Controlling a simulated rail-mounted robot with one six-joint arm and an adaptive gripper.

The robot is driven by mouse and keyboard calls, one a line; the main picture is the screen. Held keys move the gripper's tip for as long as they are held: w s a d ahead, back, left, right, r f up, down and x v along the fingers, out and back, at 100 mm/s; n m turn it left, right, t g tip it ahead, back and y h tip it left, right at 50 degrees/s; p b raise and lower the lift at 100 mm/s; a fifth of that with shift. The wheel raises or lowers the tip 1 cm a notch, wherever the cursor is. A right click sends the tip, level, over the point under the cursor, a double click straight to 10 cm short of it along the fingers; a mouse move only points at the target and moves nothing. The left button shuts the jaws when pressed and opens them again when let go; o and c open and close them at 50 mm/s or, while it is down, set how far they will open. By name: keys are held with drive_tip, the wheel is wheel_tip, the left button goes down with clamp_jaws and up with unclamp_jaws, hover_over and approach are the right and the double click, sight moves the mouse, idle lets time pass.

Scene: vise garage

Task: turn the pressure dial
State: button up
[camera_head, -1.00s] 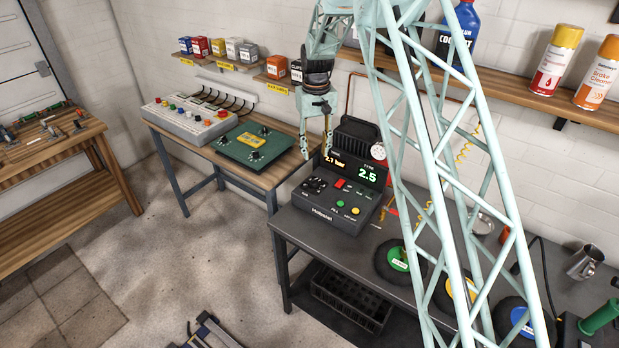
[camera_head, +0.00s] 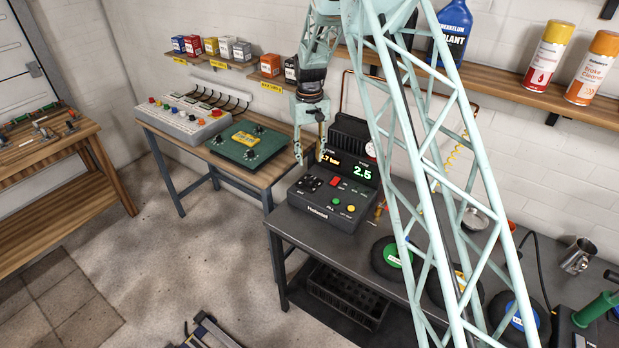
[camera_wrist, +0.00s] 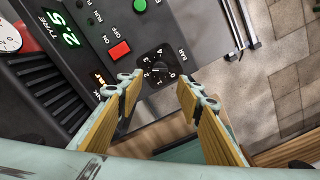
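The pressure dial (camera_wrist: 158,72) is a black round knob with a white pointer and a scale marked BAR, on the dark inflator panel. In the wrist view it lies just beyond my gripper (camera_wrist: 160,90), whose two yellow-padded fingers are spread with a gap between them. The fingers appear apart from the knob. In the head view my gripper (camera_head: 309,159) points down, open and empty, above the left part of the inflator (camera_head: 320,212). The dial (camera_head: 312,183) is small there. The green display (camera_head: 362,172) reads 2.5; a finger partly covers the orange bar reading.
A red button (camera_wrist: 120,50) sits beside the dial, with a green button (camera_wrist: 140,5) farther along. A green panel (camera_head: 249,146) rests on the bench at left.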

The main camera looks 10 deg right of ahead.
sight(310, 178)
wheel_tip(310, 178, down, 11)
drive_tip(key=shift+r, duration=0.2)
idle(0.4)
drive_tip(key=c, duration=0.8)
drive_tip(key=shift+c, duration=0.2)
